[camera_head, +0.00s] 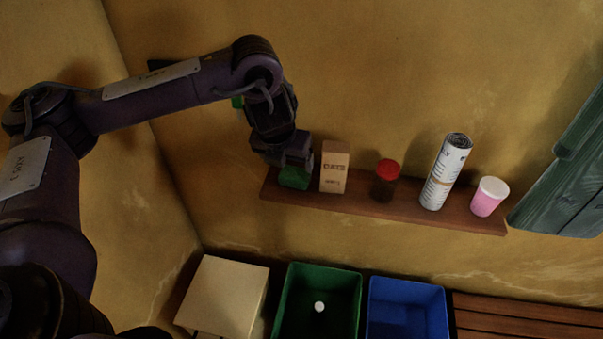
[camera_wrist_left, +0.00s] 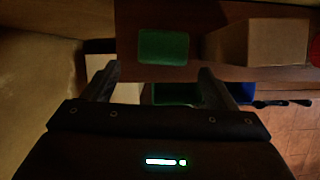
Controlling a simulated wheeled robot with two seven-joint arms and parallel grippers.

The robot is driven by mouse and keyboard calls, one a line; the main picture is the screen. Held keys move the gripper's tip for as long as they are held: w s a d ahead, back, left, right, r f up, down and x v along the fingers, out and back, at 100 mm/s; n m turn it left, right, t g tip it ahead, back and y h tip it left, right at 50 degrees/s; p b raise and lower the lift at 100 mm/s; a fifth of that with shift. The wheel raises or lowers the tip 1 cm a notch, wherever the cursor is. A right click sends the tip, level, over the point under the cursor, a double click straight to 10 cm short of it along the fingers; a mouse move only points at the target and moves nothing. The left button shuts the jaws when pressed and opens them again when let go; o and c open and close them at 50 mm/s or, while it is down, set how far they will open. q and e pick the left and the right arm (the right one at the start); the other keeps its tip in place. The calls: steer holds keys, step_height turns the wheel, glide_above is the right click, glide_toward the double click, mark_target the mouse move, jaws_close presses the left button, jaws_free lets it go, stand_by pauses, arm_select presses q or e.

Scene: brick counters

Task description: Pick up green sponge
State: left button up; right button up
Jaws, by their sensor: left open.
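The green sponge (camera_head: 294,178) sits at the left end of the brown wall shelf (camera_head: 390,206). My left gripper (camera_head: 290,162) is right at the sponge in the head view and covers its upper part. In the left wrist view the sponge (camera_wrist_left: 163,47) lies ahead of the gripper (camera_wrist_left: 158,78), between the lines of the two spread fingers and beyond their tips. The left gripper is open and holds nothing. My right gripper is not in view.
A tan box (camera_head: 335,167) stands just right of the sponge, close to the gripper. Further right are a red-lidded jar (camera_head: 385,181), a rolled newspaper (camera_head: 446,172) and a pink cup (camera_head: 489,198). Below are a green bin (camera_head: 290,315) and a blue bin (camera_head: 408,310).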

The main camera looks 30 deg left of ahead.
mark_target(294, 175)
arm_select(q)
steer(key=shift+f, duration=0.65)
steer(key=shift+w+f+b, duration=0.15)
steer(key=shift+f+b, duration=0.15)
steer(key=shift+f, duration=0.05)
steer(key=b+x, duration=0.1)
steer(key=x, duration=0.4)
steer(key=shift+d+r+b, duration=0.1)
steer(key=shift+d+b, duration=0.1)
steer(key=shift+b, duration=0.15)
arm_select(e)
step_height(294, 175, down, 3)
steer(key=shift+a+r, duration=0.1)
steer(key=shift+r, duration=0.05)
arm_select(q)
steer(key=c, duration=0.7)
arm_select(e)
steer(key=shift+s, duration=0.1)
